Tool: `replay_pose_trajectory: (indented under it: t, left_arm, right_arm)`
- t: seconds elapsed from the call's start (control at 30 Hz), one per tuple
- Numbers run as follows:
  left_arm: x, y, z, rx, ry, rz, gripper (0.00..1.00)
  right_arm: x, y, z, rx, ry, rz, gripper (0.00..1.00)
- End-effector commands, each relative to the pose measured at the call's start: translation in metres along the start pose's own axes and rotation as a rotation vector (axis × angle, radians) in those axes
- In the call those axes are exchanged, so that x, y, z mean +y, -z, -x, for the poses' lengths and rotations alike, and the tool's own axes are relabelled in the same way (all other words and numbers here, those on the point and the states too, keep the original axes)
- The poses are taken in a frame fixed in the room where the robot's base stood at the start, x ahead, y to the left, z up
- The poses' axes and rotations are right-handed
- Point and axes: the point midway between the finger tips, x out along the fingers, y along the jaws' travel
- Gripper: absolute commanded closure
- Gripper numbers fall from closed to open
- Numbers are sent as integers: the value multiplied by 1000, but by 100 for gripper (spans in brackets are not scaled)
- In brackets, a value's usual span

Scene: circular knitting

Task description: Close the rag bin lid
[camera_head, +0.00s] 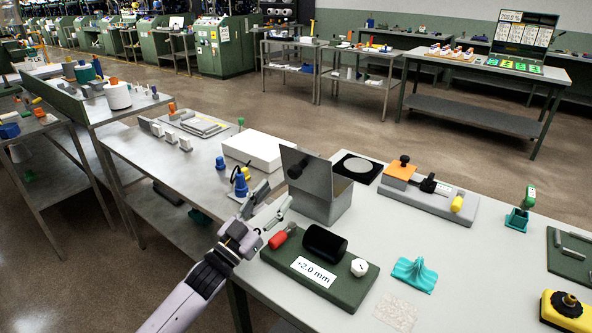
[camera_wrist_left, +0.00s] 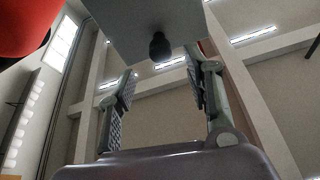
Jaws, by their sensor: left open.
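The rag bin (camera_head: 325,208) is a grey box on the bench, and its grey lid (camera_head: 318,174) stands raised, roughly upright. A black knob (camera_head: 295,171) is on the lid's left face. My left gripper (camera_head: 272,196) is open and empty, just left of the bin and lower than the knob. In the left wrist view, the lid (camera_wrist_left: 135,22) fills the top, and the knob (camera_wrist_left: 160,46) shows beyond and between the spread fingers (camera_wrist_left: 160,75). I see no contact between fingers and knob. My right gripper is out of view.
A grey fixture (camera_head: 430,198) with an orange block is to the right.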

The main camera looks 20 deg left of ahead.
Motion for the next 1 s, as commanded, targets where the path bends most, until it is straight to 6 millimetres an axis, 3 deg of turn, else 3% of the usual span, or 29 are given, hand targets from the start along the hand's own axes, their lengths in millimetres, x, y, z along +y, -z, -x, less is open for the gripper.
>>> replay_pose_trajectory:
  t: [0.2, 0.4, 0.83, 1.0]
  left_arm:
    - [-1, 3, -48, 2, 1, 0, 54]
    - [-1, 1, -77, 0, 1, 0, 54]
    - [0, 0, -88, -1, 0, 1, 54]
    - [0, 0, -88, -1, 0, 1, 64]
  right_arm:
    - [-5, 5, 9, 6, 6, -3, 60]
    - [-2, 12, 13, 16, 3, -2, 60]
    - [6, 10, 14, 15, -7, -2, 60]
    - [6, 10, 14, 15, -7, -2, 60]
